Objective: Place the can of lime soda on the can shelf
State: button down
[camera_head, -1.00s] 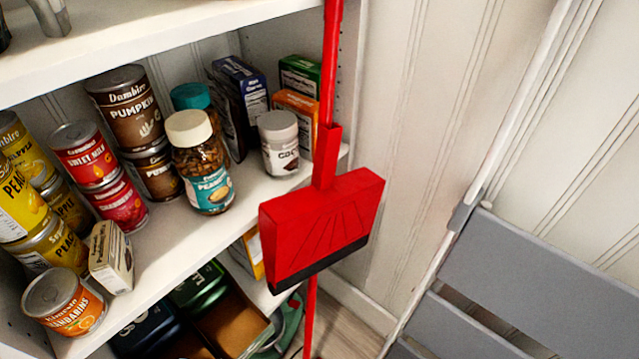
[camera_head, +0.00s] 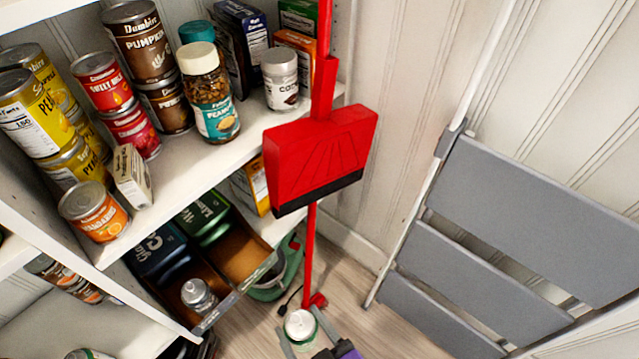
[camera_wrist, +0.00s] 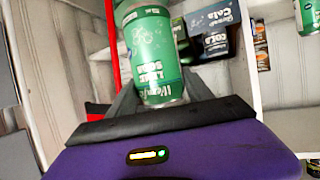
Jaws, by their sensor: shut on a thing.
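The green lime soda can (camera_wrist: 157,60) is clamped between the two fingers of my gripper (camera_wrist: 160,92) in the wrist view. In the camera_head view its pale top (camera_head: 299,325) shows at the bottom centre, above the floor and below the broom. Stacked food cans stand on the upper shelf (camera_head: 180,175). I cannot tell which is the can shelf.
A grey step ladder (camera_head: 530,220) leans at right. An open box of green and dark soda packs (camera_head: 240,270) sits under the shelf, with a silver-topped can (camera_head: 198,295) in it.

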jog(key=w+d+r+m+t+h, duration=0.1)
jog(key=w+d+r+m+h, duration=0.1)
jog(key=w+d, duration=0.45)
jog(key=w+d+r+m+h, duration=0.1)
jog(key=w+d+m+h, duration=0.15)
jog(key=d, duration=0.65)
jog(key=w+d+r+m+t+h, duration=0.1)
jog(key=w+d+r+m+h, duration=0.15)
jog(key=w+d, duration=0.4)
jog(key=shift+n, duration=0.3)
jog(key=s+r+p, duration=0.2)
jog(key=p, duration=0.5)
jog(key=s+d+r+p, duration=0.1)
jog(key=s+p, duration=0.1)
jog(key=p, duration=0.6)
jog(key=shift+s+d+r, duration=0.1)
jog(key=shift+d+r, duration=0.1)
jog(key=shift+r, duration=0.2)
jog(key=shift+a, duration=0.1)
